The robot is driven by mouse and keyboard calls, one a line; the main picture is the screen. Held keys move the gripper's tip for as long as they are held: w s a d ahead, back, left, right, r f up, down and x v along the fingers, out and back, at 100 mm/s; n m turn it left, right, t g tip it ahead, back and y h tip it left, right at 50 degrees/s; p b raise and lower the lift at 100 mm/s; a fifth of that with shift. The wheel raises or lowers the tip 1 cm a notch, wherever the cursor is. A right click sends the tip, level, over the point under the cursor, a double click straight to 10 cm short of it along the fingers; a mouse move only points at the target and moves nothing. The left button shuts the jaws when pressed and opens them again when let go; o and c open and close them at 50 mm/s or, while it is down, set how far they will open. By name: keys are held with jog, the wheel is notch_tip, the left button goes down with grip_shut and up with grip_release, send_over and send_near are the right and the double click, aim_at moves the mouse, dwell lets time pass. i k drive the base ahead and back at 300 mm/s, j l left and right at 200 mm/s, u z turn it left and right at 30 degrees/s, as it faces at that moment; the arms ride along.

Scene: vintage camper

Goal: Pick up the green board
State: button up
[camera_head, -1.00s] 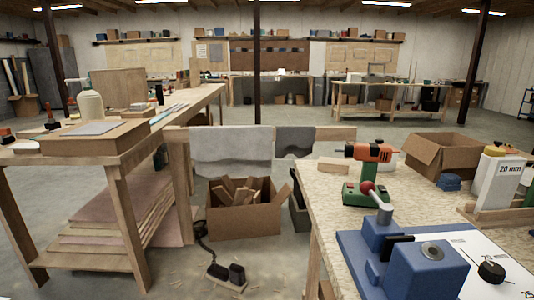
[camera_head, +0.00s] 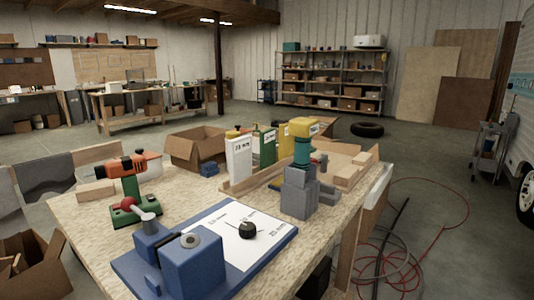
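The green board (camera_head: 268,150) stands upright in a wooden rack (camera_head: 238,187) on the workbench. It is between a white board (camera_head: 239,160) marked with a size in mm on its left and a yellow board (camera_head: 285,140) on its right. Its lower part is partly hidden by the rack. My gripper is not in view.
The chipboard workbench (camera_head: 90,240) holds a blue fixture (camera_head: 195,265) with a white sheet, an orange and green tool (camera_head: 128,185), a grey block stand (camera_head: 299,192) with a teal top, and a cardboard box (camera_head: 195,148). Red hoses (camera_head: 440,205) lie on the floor at right.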

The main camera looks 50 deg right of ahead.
aim_at(268, 138)
jog(key=l, duration=0.55)
jog(key=i+l+z, duration=0.1)
jog(key=l, duration=0.45)
jog(key=i+l, duration=0.1)
jog(key=l, duration=0.5)
jog(key=i+l, duration=0.1)
jog(key=l, duration=0.45)
jog(key=l+z, duration=0.1)
jog(key=l, duration=0.45)
jog(key=i+l, duration=0.15)
jog(key=l, duration=0.4)
